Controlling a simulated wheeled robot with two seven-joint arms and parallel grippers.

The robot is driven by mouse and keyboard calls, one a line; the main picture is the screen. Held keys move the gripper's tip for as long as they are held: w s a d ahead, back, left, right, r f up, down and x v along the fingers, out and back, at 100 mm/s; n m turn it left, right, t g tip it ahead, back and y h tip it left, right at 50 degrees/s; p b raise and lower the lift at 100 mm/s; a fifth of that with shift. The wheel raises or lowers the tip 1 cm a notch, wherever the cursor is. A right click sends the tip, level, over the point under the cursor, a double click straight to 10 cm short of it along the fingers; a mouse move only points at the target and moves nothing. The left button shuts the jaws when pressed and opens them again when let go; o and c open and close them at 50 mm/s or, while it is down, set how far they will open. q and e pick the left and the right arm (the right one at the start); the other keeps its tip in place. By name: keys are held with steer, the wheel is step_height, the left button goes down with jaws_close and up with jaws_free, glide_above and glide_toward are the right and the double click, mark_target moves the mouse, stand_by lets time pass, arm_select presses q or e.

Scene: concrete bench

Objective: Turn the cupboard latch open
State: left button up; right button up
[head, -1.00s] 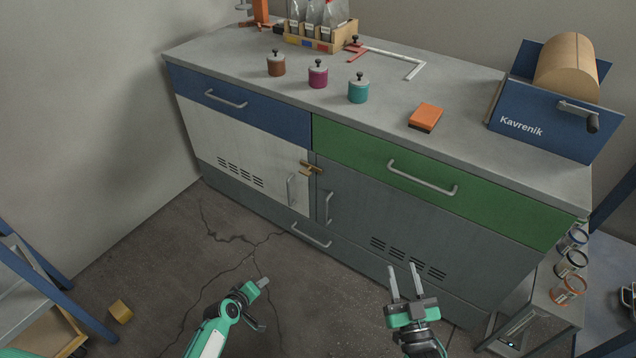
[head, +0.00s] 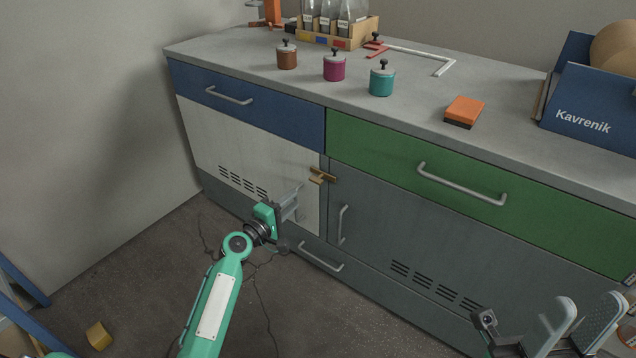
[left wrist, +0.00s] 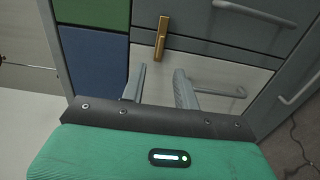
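The brass latch (head: 321,175) sits at the top of the seam between the white door (head: 235,150) and the dark grey door (head: 400,215). Its bar lies roughly level across the seam. My left gripper (head: 294,203) is in front of the white door, just below and left of the latch. In the left wrist view the latch (left wrist: 162,36) lies just beyond the fingertips, in line with the gap between my open, empty left fingers (left wrist: 161,72). My right gripper (head: 578,318) is open and empty at the lower right, away from the latch.
A door handle (head: 343,224) hangs right of the seam, and a green drawer (head: 450,172) and blue drawer (head: 240,104) are above. Jars, an orange block (head: 464,108) and a blue Kavrenik box (head: 590,115) stand on the bench top (head: 420,105). Open floor lies in front.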

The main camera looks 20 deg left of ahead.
mark_target(314, 182)
arm_select(q)
steer(key=b+x, duration=0.2)
steer(key=x, duration=1)
steer(key=shift+f+b, duration=0.15)
steer(key=shift+b, duration=0.15)
steer(key=shift+s, duration=0.1)
jaws_close()
